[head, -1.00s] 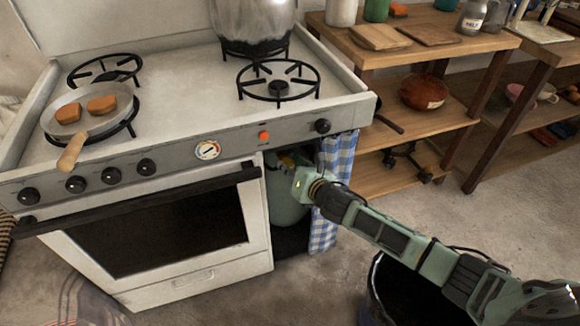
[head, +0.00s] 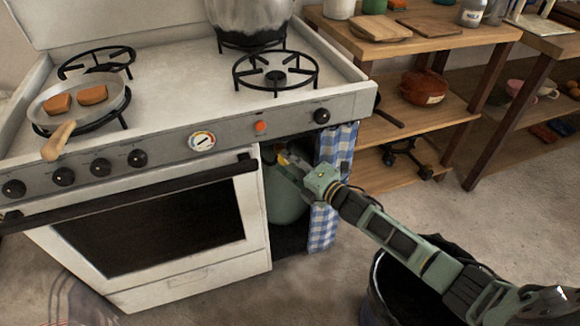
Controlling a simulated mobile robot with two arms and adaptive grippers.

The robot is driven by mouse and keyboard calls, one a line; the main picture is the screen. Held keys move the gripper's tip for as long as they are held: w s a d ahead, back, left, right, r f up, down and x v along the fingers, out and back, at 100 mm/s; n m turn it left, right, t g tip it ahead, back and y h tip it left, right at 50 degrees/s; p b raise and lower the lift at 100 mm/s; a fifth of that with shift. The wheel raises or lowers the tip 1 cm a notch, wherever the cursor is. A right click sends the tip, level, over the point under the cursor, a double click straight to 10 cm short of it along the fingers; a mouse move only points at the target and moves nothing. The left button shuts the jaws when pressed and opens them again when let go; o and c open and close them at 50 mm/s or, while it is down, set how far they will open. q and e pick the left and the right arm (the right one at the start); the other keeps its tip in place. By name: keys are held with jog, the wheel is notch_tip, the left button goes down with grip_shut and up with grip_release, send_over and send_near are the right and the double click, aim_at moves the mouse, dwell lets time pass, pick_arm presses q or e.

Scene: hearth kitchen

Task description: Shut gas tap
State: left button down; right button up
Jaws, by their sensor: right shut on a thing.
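A green gas bottle (head: 284,203) stands in the open bay under the right end of the stove, between the oven and a blue checked curtain. A small yellow part (head: 281,159) shows at its top, where the gas tap seems to be. My right gripper (head: 289,158) reaches in from the right to the top of the bottle, under the stove's front panel. Its fingers are shut on what seems to be the gas tap, which is mostly hidden by the fingers and shadow. My left gripper is not in view.
The checked curtain (head: 330,195) hangs close beside my right gripper. The stove front panel (head: 230,137) is just above it. A dark bin (head: 385,290) stands below my right arm. Wooden shelves (head: 425,110) stand to the right. A pan (head: 75,92) sits on the left burner.

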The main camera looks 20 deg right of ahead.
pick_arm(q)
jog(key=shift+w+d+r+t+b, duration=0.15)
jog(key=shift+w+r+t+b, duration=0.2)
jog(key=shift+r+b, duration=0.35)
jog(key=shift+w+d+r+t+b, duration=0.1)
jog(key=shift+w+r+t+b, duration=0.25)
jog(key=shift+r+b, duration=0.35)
pick_arm(e)
jog(key=shift+w+r+m+t+y, duration=0.15)
jog(key=shift+m+t, duration=0.35)
jog(key=shift+m, duration=0.7)
jog(key=shift+r+m+t+y, duration=0.2)
jog(key=shift+m+t, duration=0.3)
jog(key=shift+m, duration=0.7)
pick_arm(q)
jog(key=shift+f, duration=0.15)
pick_arm(e)
jog(key=shift+d, duration=0.1)
jog(key=o, duration=1)
jog(key=shift+f, duration=0.1)
jog(key=shift+f, duration=0.2)
jog(key=shift+s, duration=0.2)
